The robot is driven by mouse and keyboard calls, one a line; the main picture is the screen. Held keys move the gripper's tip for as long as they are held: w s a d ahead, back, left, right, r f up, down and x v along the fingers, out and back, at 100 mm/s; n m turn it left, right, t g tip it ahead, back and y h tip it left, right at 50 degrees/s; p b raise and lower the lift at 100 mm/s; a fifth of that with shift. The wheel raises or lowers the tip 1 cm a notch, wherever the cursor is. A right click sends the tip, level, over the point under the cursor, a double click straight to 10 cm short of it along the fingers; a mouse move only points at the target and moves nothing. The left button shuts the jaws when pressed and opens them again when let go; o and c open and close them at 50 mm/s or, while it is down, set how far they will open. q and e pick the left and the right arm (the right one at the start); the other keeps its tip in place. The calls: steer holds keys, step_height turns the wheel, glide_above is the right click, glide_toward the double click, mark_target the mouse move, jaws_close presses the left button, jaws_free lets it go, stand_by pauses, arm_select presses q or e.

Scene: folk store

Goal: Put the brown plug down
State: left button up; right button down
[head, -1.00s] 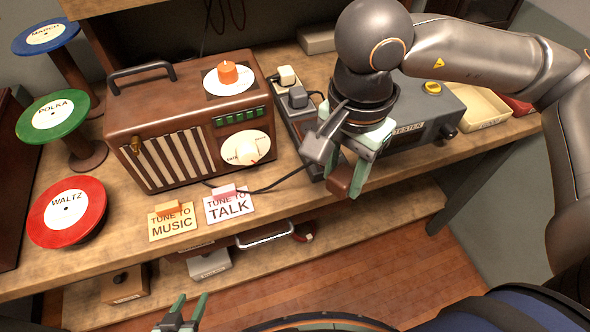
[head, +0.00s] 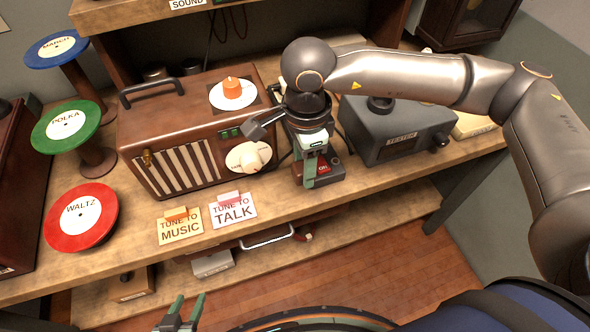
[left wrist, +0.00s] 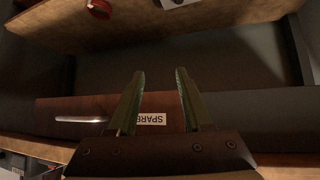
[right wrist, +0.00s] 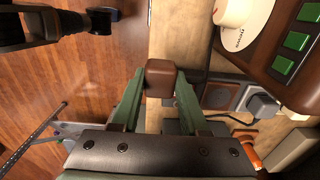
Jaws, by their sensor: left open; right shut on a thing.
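The brown plug (right wrist: 161,77) is held between the fingertips of my right gripper (right wrist: 160,88) in the right wrist view. In the head view my right gripper (head: 312,165) hangs over the power strip (head: 328,178), just right of the radio, and mostly hides the plug. The strip shows a red switch at its near end. A grey plug (right wrist: 262,106) sits in the strip in the right wrist view. I cannot tell whether the brown plug touches the strip or bench. My left gripper (head: 184,308) is open and empty, low in front of the bench.
The brown radio (head: 190,140) stands left of the strip, and the grey tester (head: 400,135) stands right. Two cards, music (head: 180,228) and talk (head: 233,210), lie near the bench's front edge. Red, green and blue discs (head: 80,215) are at left. A lower shelf (head: 350,235) runs below.

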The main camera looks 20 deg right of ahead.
mark_target(295, 187)
steer(key=w+f, duration=0.3)
steer(key=f, duration=0.1)
steer(key=shift+w+a, duration=0.1)
steer(key=shift+a, duration=0.25)
step_height(295, 187, down, 3)
steer(key=shift+r+p, duration=0.1)
steer(key=shift+p, duration=0.2)
steer(key=shift+f+b, duration=0.7)
steer(key=shift+b, duration=0.15)
steer(key=shift+c, duration=2.1)
jaws_free()
steer(key=shift+r, duration=0.1)
